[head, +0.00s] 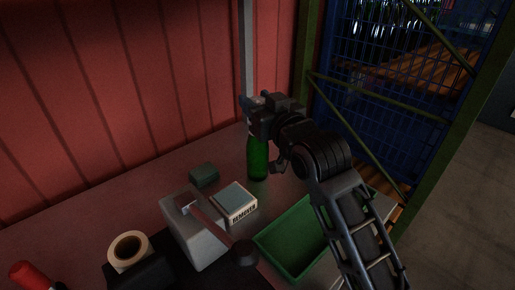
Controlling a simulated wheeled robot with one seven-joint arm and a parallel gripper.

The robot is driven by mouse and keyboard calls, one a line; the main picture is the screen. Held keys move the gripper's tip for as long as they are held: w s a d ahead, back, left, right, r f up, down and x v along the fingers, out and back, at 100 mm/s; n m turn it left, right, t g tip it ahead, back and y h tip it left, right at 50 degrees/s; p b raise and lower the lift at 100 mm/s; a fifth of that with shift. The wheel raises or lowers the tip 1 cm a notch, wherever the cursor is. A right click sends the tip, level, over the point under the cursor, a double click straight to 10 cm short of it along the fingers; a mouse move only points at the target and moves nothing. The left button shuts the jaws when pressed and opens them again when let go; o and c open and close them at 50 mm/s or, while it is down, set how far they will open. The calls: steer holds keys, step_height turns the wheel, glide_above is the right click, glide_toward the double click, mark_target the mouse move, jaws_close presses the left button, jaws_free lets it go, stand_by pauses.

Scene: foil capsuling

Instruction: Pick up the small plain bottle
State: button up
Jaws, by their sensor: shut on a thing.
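The small plain bottle (258,162) is green and stands upright toward the back of the table, below my gripper. My gripper (250,113) is at the bottle's top, and its jaws are shut on the bottle. The gripper and wrist hide the bottle's neck and top. I cannot tell whether the base touches the table.
A box lettered "REMOVER" (236,204) and a dark green block (204,175) sit left of the bottle. A green tray (267,243) lies in front. A grey device with a lever (188,235), a tape roll (128,249) and a red object (33,274) are front left. A red wall (120,80) stands behind.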

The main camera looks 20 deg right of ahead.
jaws_close()
steer(key=shift+r, duration=0.15)
